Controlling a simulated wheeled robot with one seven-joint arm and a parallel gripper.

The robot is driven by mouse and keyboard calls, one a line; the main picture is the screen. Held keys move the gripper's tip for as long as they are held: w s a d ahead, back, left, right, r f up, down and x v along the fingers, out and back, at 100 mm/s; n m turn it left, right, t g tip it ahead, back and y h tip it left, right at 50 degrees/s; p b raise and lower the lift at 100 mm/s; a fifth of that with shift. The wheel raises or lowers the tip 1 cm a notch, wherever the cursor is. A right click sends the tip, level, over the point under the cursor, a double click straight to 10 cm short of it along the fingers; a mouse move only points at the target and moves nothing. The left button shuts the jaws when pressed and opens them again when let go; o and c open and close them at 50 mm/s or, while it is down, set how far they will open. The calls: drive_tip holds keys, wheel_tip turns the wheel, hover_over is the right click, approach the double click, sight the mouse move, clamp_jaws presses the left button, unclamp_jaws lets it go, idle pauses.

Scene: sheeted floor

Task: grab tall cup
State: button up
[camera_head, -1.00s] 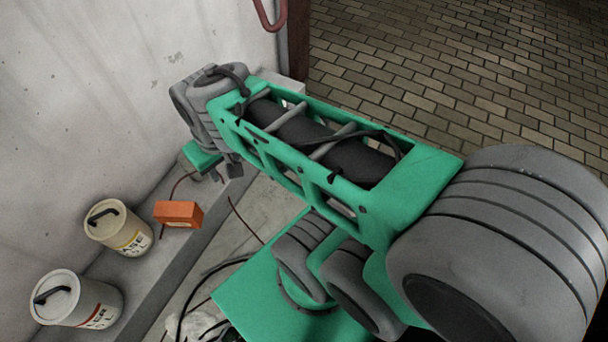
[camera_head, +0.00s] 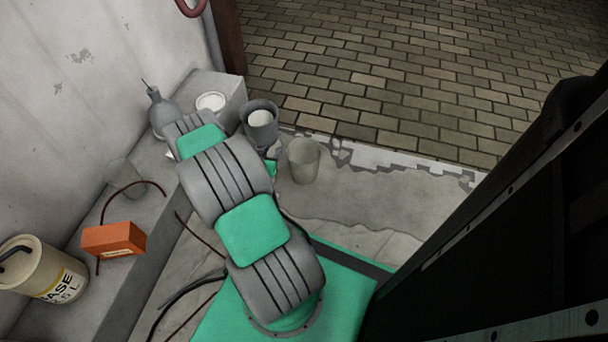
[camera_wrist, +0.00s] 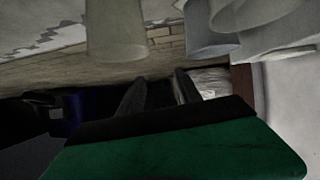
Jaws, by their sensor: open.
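Several cups are in view, and I cannot tell for certain which is the tall cup. A translucent grey cup (camera_head: 303,160) stands upright on the floor, right of my arm. A darker grey cup (camera_head: 261,124) with a pale inside stands behind it, left of it. A clear cup (camera_head: 124,177) stands on the ledge at the left. In the wrist view, a translucent cup (camera_wrist: 115,32) hangs in from the top edge, ahead of the fingers. My gripper (camera_wrist: 160,90) is open, its dark fingers apart with nothing between them. My arm mostly hides it in the head view.
The ledge along the wall holds an orange box (camera_head: 113,239), a cream canister (camera_head: 42,270), a grey bottle (camera_head: 161,109) and a white bowl (camera_head: 211,102). Cables lie left of my base. A dark panel fills the right side. Concrete right of the translucent cup is clear.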

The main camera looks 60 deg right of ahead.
approach(294, 145)
drive_tip(key=shift+h, duration=0.3)
drive_tip(key=b+x, duration=0.1)
drive_tip(key=x, duration=0.1)
drive_tip(key=b+x, duration=0.4)
drive_tip(key=shift+d+f, duration=0.25)
drive_tip(key=shift+f, duration=0.2)
drive_tip(key=shift+w+d, duration=0.1)
drive_tip(key=shift+d, duration=0.2)
drive_tip(key=shift+c, duration=0.4)
clamp_jaws()
